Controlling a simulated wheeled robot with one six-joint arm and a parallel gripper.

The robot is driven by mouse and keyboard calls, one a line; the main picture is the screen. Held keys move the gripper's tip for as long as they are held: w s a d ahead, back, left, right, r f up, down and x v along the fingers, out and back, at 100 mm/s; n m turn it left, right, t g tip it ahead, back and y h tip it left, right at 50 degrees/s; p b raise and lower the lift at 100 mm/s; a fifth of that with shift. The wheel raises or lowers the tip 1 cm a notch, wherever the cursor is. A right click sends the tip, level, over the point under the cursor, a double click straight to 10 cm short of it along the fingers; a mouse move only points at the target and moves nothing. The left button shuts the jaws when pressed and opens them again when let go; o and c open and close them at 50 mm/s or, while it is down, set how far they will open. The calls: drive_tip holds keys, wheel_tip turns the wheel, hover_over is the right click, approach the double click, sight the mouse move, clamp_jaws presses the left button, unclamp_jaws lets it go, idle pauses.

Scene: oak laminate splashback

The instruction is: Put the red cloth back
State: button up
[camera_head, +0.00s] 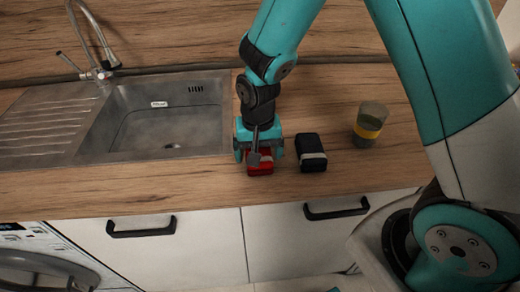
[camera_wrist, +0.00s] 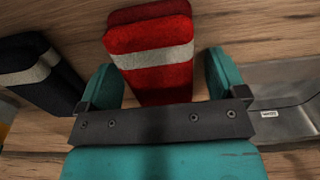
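The red cloth (camera_head: 261,168) is a folded block with a pale band and lies on the wooden counter near its front edge, right of the sink. In the wrist view the red cloth (camera_wrist: 150,50) sits between the two teal fingers, with a gap showing on each side. My gripper (camera_head: 259,152) points down over the cloth, and its fingers (camera_wrist: 165,80) are apart around the cloth's near part. I see no clear contact of the fingers with it.
A black folded cloth (camera_head: 311,152) with a pale band lies just right of the red one. A glass with a yellow band (camera_head: 369,124) stands farther right. The sink (camera_head: 165,118) with its faucet (camera_head: 100,70) is on the left. Drawers with black handles (camera_head: 141,228) are below the counter.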

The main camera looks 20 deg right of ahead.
wheel_tip(320, 180, up, 12)
drive_tip(key=s+a+r+n+y, duration=0.2)
drive_tip(key=s+r+n, duration=0.2)
drive_tip(key=s, duration=0.5)
drive_tip(key=s+a+r+n+y, duration=0.2)
drive_tip(key=s+r+n, duration=0.2)
drive_tip(key=s, duration=0.5)
drive_tip(key=n, duration=0.2)
drive_tip(key=shift+s+r+n+b, duration=0.15)
drive_tip(key=shift+s+n+b, duration=0.1)
drive_tip(key=shift+n+b, duration=0.15)
